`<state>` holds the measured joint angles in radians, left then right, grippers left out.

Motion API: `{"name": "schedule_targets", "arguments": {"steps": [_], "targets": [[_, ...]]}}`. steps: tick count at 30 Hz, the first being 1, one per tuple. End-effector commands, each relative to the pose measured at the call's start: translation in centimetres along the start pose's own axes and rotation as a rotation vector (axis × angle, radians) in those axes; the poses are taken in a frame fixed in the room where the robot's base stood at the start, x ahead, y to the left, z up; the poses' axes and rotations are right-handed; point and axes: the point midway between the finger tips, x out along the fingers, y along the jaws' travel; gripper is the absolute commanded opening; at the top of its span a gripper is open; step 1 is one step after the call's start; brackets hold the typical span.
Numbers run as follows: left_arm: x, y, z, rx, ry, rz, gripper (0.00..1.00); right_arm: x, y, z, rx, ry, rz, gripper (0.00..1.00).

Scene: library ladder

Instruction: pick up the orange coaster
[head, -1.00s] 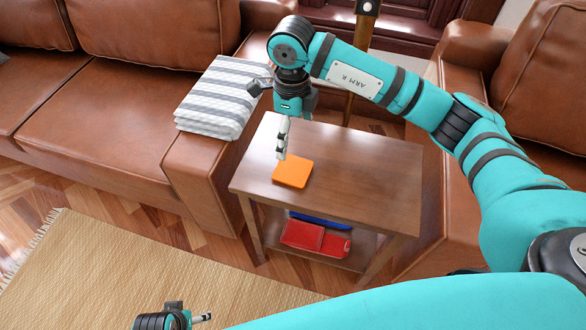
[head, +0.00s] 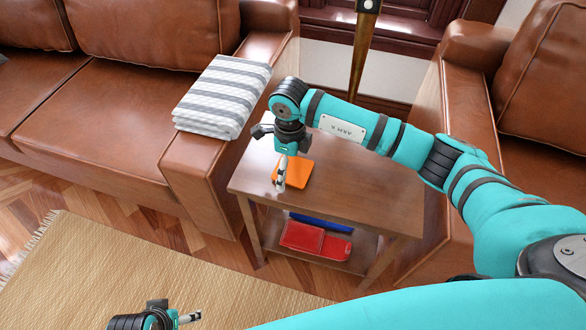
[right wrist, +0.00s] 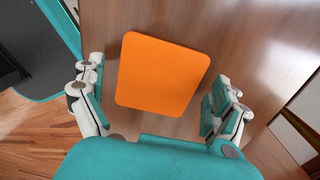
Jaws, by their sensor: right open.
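The orange coaster (head: 296,172) lies flat on the wooden side table (head: 360,190), near its left edge. My right gripper (head: 280,186) is low over the table, in front of part of the coaster in the head view. In the right wrist view the whole coaster (right wrist: 162,74) shows as a rounded square between the two open fingers of my right gripper (right wrist: 158,105), with no finger touching it in the picture. My left gripper (head: 192,318) shows only in part at the bottom edge of the head view, away from the table; its jaw opening is unclear.
A red item (head: 315,241) and a blue item (head: 320,222) lie on the table's lower shelf. A striped folded blanket (head: 222,97) rests on the brown sofa's arm (head: 205,165) at left. Another leather seat (head: 540,100) stands at right. A woven rug (head: 110,280) covers the floor in front.

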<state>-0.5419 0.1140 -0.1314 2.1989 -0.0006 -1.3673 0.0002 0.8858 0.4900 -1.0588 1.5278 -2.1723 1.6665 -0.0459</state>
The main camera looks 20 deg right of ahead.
Motion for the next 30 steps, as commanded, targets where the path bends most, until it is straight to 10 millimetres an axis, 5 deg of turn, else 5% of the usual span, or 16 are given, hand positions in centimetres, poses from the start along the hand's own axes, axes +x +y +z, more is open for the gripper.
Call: {"name": "schedule_targets", "arguments": {"steps": [5, 18, 30], "targets": [[0.0, 0.0, 0.0, 0.0, -0.001, 0.0, 0.79, 0.0, 0.0, 0.0, 0.0, 0.0, 0.0, 1.0], [-0.8, 0.0, -0.2, -0.001, 0.002, 0.0, 0.79, -0.1, 0.0, 0.0, 0.001, 0.0, 0.0, 0.47], [-0.4, 0.0, 0.0, -0.001, -0.005, 0.0, 0.79, -1.1, -0.1, 0.0, 0.001, 0.0, 0.0, 0.47]]}}
